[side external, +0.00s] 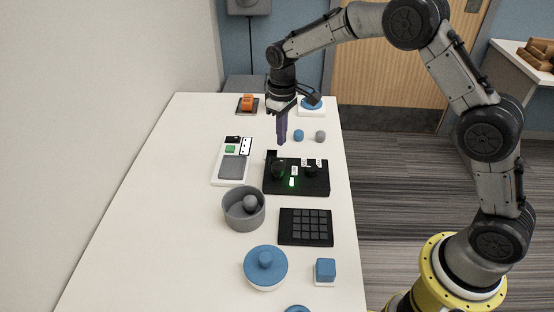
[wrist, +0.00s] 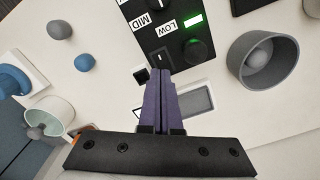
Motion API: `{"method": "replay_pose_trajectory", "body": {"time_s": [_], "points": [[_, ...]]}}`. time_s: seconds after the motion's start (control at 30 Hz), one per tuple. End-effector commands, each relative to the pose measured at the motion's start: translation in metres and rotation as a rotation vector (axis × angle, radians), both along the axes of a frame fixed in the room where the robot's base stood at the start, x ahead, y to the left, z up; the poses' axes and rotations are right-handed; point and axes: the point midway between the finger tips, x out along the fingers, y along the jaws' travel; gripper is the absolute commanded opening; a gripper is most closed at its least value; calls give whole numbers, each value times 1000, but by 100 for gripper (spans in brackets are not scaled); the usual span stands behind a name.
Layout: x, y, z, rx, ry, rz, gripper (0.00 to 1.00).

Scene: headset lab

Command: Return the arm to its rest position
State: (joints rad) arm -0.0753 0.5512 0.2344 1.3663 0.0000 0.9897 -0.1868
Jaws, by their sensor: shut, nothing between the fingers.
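My gripper (side external: 282,140) is shut and empty, with its purple fingers together and pointing down above the white table (side external: 180,175). In the wrist view the closed fingertips (wrist: 160,75) show in front of a black control box (wrist: 150,62). In the side view this black box (side external: 317,187) sits just in front of the gripper, with dark knobs on top and a lit green light. The wrist view shows labels reading MID and LOW beside the box's knob (wrist: 195,50). My gripper appears above the table and apart from the box.
A white panel (side external: 219,175), a grey bowl (side external: 240,218) with a grey ball, a black keypad (side external: 306,227) and a blue-lidded pot (side external: 265,270) stand nearby. Small blue (side external: 298,135) and grey (side external: 320,136) balls lie right of the gripper. The table's left side is clear.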

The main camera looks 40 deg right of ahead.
Motion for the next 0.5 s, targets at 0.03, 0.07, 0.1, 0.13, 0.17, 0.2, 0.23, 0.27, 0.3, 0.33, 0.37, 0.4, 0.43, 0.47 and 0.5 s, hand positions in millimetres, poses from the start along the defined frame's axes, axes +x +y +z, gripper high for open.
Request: {"method": "replay_pose_trajectory", "body": {"time_s": [0.03, 0.07, 0.1, 0.13, 0.17, 0.2, 0.23, 0.27, 0.3, 0.33, 0.37, 0.4, 0.43, 0.47, 0.5], "points": [[0, 0, 3, 1, -2, 0, 0], [0, 0, 5, 1, -2, 0, 0], [0, 0, 6, 1, -2, 0, 0], [0, 0, 6, 1, -2, 0, 0], [0, 0, 7, 0, -1, 0, 0], [0, 0, 7, 0, -1, 0, 0], [0, 0, 7, 0, -1, 0, 0], [0, 0, 7, 0, -1, 0, 0], [0, 0, 7, 0, -1, 0, 0], [0, 0, 7, 0, 0, 0, 0], [0, 0, 7, 0, 0, 0, 0], [0, 0, 7, 0, 0, 0, 0], [0, -1, 7, 1, -2, -1, 0], [1, -1, 10, 1, -7, -2, 0], [2, -1, 16, 1, -19, -3, 0]]}}
